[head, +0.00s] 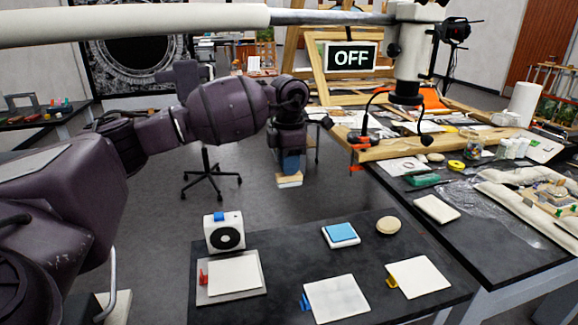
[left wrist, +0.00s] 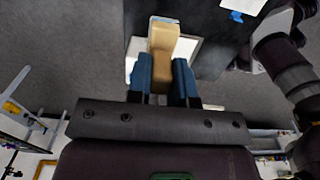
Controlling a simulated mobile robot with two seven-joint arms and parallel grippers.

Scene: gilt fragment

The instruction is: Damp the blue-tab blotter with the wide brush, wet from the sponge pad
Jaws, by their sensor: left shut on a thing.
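My left gripper (head: 291,165) is shut on the wide brush (head: 289,181), which has a tan body and a pale lower edge. In the left wrist view the brush (left wrist: 163,42) sits between the blue fingers. In the head view it hangs clear of the bench, above its far edge in the picture. The blue-tab blotter (head: 338,300) lies flat at the bench's front middle. The sponge pad (head: 341,232), blue in a white tray, lies behind it. My right gripper is not in view.
A red-tab blotter (head: 233,275) on a grey board and a yellow-tab blotter (head: 420,277) flank the blue one. A white box with a black disc (head: 225,233) stands at back left. A round beige thing (head: 388,225) lies right of the sponge. A sign (head: 351,57) reads OFF.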

